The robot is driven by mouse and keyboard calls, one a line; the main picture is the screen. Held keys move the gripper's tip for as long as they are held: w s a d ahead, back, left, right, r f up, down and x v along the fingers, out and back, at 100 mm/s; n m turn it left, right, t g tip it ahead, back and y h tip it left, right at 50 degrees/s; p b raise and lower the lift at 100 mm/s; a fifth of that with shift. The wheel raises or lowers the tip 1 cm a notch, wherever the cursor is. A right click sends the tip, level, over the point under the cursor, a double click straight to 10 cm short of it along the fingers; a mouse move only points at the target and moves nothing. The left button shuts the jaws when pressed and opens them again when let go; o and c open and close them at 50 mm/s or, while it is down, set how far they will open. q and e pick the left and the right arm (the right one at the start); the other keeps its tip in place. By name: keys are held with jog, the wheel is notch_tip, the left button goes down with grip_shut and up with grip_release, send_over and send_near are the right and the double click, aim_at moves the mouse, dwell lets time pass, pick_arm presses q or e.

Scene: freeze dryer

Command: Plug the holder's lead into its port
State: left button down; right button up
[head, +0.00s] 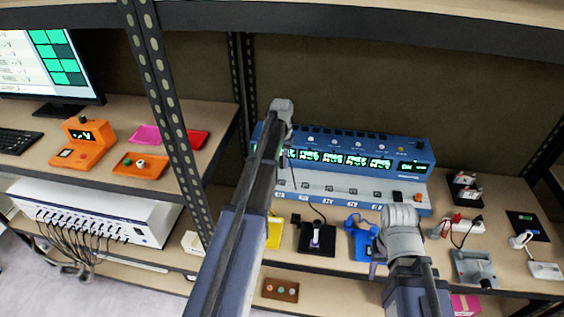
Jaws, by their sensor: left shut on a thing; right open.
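A blue and grey unit (423,156) stands at the back of the bench, with a row of green displays and a row of small sockets on its front ledge. A black holder (328,246) with a pale upright piece lies in front of it. A thin dark lead (310,206) rises from the holder toward the unit's left part. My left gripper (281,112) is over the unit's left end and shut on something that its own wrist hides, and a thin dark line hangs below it. My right gripper (400,222) is open, low in front of the unit's right part.
A blue item (361,246) with a blue cord lies left of my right gripper. A yellow item (274,232) lies left of the holder. A white power strip (462,226) and a grey device (474,268) are at right. A perforated post (171,105) stands left of my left arm.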

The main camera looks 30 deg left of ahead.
pick_arm(q)
jog(key=shift+f, duration=0.15)
jog(key=shift+f+b, duration=2.75)
jog(key=shift+b, duration=0.15)
jog(key=shift+f+b, duration=1.25)
jog(key=c, duration=0.7)
grip_release()
jog(key=shift+r, duration=0.15)
notch_tip(320, 180, up, 8)
jog(key=p, duration=0.8)
jog(key=shift+f, duration=0.2)
